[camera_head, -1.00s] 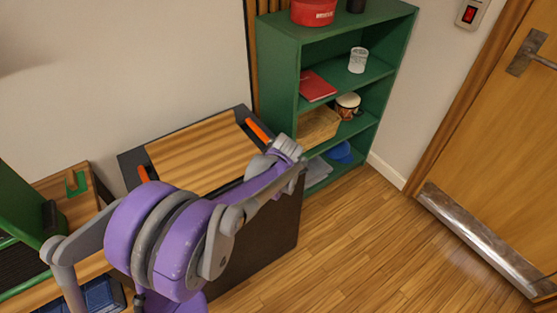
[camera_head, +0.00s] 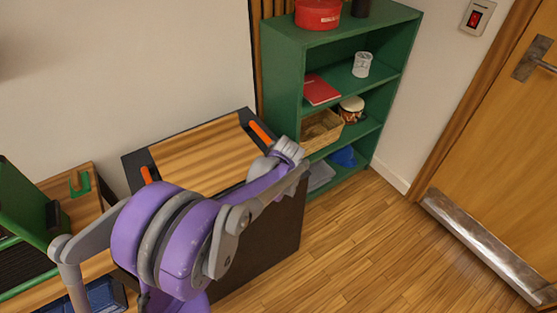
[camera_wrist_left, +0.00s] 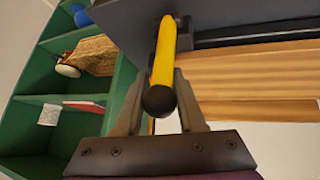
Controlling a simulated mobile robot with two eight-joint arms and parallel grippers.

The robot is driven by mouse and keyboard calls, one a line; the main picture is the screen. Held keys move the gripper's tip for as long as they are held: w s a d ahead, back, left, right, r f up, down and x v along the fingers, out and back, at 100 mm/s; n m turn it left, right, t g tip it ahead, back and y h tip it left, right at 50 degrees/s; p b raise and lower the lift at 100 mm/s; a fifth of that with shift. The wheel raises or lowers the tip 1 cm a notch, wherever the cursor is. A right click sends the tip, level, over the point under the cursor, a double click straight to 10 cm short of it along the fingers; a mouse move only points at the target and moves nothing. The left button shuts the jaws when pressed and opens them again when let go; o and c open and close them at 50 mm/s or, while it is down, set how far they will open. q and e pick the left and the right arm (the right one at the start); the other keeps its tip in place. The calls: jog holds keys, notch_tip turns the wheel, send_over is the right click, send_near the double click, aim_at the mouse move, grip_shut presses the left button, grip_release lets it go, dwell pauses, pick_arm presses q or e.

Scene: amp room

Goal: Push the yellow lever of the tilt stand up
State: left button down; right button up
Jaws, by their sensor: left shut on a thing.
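The tilt stand (camera_head: 205,160) is a dark box with a slatted wooden top and orange parts at its two sides, against the wall in the head view. The yellow lever (camera_wrist_left: 164,52) with a black ball end shows in the left wrist view, at the dark edge of the stand. My left gripper (camera_wrist_left: 162,85) is shut on the lever, with one finger on each side of it and the ball towards the wrist. In the head view my left arm covers the stand's front right, and the lever is hidden there. My right gripper is in neither view.
A green shelf (camera_head: 290,85) stands right of the stand, holding a red tin (camera_head: 318,13), a red book (camera_head: 321,90), a white cup (camera_head: 362,64) and a basket (camera_head: 322,128). A door (camera_head: 500,170) is at the right. The wooden floor (camera_head: 345,255) between is clear.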

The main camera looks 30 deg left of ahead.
pick_arm(q)
jog(key=shift+s+a+f, duration=0.15)
jog(key=shift+s, duration=0.05)
dwell(0.5)
jog(key=c, duration=0.5)
grip_release()
jog(key=shift+a, duration=0.15)
jog(key=shift+d, duration=0.2)
jog(key=shift+s+d+r, duration=0.1)
jog(key=shift+d+r, duration=0.05)
jog(key=shift+r, duration=0.3)
jog(key=p+v, duration=0.1)
jog(key=v, duration=0.9)
